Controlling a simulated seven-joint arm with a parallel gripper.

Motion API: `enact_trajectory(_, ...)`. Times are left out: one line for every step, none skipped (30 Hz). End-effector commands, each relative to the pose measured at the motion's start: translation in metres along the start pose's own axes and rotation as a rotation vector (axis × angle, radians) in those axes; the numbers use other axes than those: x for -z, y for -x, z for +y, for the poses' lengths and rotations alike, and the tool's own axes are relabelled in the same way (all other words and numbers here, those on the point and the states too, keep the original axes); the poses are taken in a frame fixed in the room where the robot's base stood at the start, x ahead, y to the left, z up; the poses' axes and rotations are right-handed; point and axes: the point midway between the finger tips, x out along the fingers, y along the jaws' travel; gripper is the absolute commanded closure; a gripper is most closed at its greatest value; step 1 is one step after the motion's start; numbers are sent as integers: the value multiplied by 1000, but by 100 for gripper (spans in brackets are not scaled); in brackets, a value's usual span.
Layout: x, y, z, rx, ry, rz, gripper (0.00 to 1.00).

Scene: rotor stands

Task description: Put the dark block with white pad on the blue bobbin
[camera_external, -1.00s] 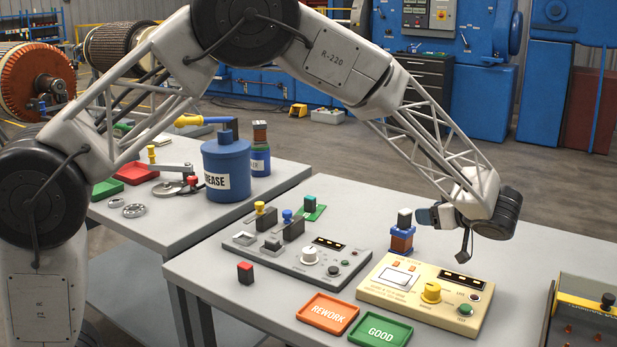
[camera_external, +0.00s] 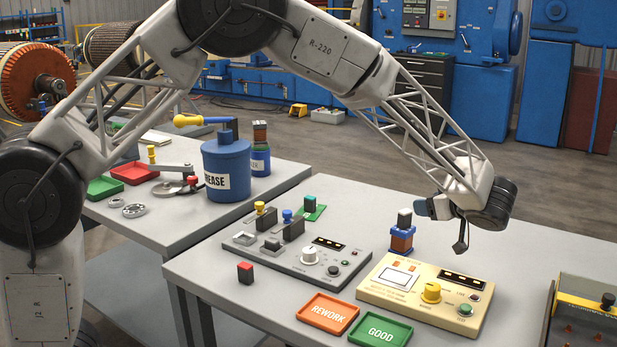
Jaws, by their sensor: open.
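The dark block with a white pad (camera_external: 404,217) sits upright on top of the blue bobbin (camera_external: 402,242), which has blue flanges and a brown winding. The bobbin stands on the near table behind the cream tester. My gripper (camera_external: 424,207) is open, just right of the block at about the height of its white pad. Its fingers are small and partly hidden by my wrist in this view, and I see nothing held in them. I cannot tell the exact gap between the fingers and the block.
The cream tester (camera_external: 423,300) stands in front of the bobbin, and a grey tester (camera_external: 297,254) is to its left. A red-topped dark block (camera_external: 245,273), an orange REWORK tray (camera_external: 327,313) and a green GOOD tray (camera_external: 380,332) lie nearer.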

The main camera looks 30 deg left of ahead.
Motion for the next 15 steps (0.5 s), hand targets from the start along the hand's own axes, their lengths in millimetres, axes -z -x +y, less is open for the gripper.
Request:
enact_trajectory(14,-5,2,-35,17,-4,41)
enact_trajectory(22,-8,3,-59,27,-6,41)
enact_trajectory(33,-12,4,-97,41,-11,41)
enact_trajectory(42,-15,5,-128,50,-15,41)
enact_trajectory(51,-18,6,-162,60,-19,41)
enact_trajectory(64,-23,8,-209,75,-26,41)
enact_trajectory(75,-26,8,-247,83,-31,41)
enact_trajectory(85,-28,8,-286,92,-37,41)
enact_trajectory(99,-32,8,-336,101,-45,41)
enact_trajectory(109,-34,8,-376,107,-52,41)
enact_trajectory(119,-36,7,-416,112,-59,41)
enact_trajectory(131,-38,5,-466,114,-68,41)
enact_trajectory(141,-39,3,-505,117,-77,41)
enact_trajectory(150,-40,1,-542,116,-85,41)
enact_trajectory(161,-41,-3,-589,114,-96,41)
